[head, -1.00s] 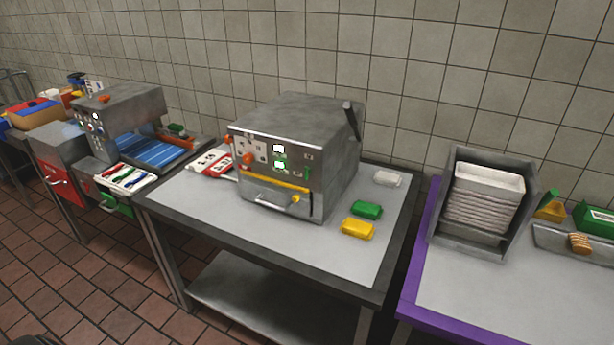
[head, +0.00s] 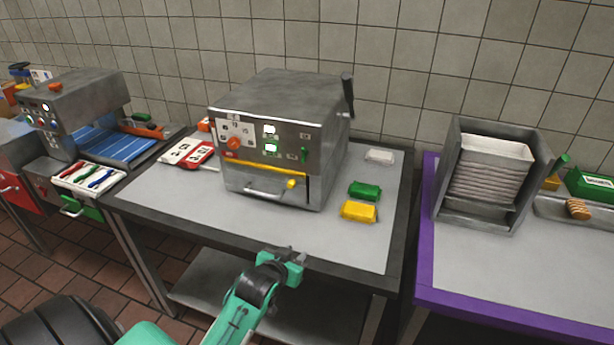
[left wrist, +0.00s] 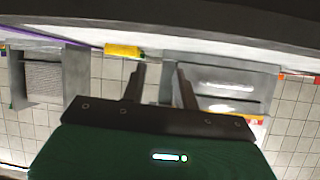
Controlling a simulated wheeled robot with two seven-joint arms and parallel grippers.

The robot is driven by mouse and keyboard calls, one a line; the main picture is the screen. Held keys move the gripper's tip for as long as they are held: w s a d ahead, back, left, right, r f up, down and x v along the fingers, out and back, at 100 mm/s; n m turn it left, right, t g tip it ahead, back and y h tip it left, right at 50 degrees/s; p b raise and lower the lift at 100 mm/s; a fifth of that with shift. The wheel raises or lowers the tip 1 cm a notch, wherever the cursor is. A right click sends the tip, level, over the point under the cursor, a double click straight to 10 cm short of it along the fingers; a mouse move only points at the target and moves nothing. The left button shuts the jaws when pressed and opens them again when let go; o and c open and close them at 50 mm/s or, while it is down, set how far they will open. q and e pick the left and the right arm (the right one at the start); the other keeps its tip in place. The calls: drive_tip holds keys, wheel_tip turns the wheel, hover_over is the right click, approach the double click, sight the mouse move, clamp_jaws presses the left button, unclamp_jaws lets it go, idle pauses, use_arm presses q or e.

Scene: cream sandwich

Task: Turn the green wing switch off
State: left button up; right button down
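The green wing switch (head: 305,154) is on the right part of the front panel of the grey metal machine (head: 280,120), which stands on the middle table. It looks upright, but it is too small to read its setting. My left gripper (head: 292,256) is in front of the table's front edge, below and well apart from the machine. In the left wrist view its two fingers (left wrist: 158,70) stand apart with nothing between them. That view looks upside down and shows part of the machine (left wrist: 222,87); the switch cannot be made out there. My right gripper is not in view.
An orange knob (head: 233,142), green-lit displays (head: 270,147) and a yellow knob (head: 291,184) are also on the machine's front. Green (head: 364,190) and yellow (head: 358,211) packs lie right of it. The tabletop (head: 250,225) before the machine is clear.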

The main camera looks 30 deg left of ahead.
sight(302, 156)
use_arm(q)
drive_tip(key=w+a+r+n+t+y, duration=0.1)
drive_tip(key=a+r+t, duration=0.2)
drive_tip(key=r, duration=0.6)
drive_tip(key=w+a+r+n+t+y, duration=0.1)
drive_tip(key=w+a+r+t, duration=0.1)
drive_tip(key=r, duration=0.7)
drive_tip(key=p+x, duration=0.2)
drive_tip(key=x, duration=1.1)
drive_tip(key=shift+w+a+p, duration=0.1)
drive_tip(key=shift+p, duration=0.3)
drive_tip(key=shift+c, duration=0.4)
clamp_jaws()
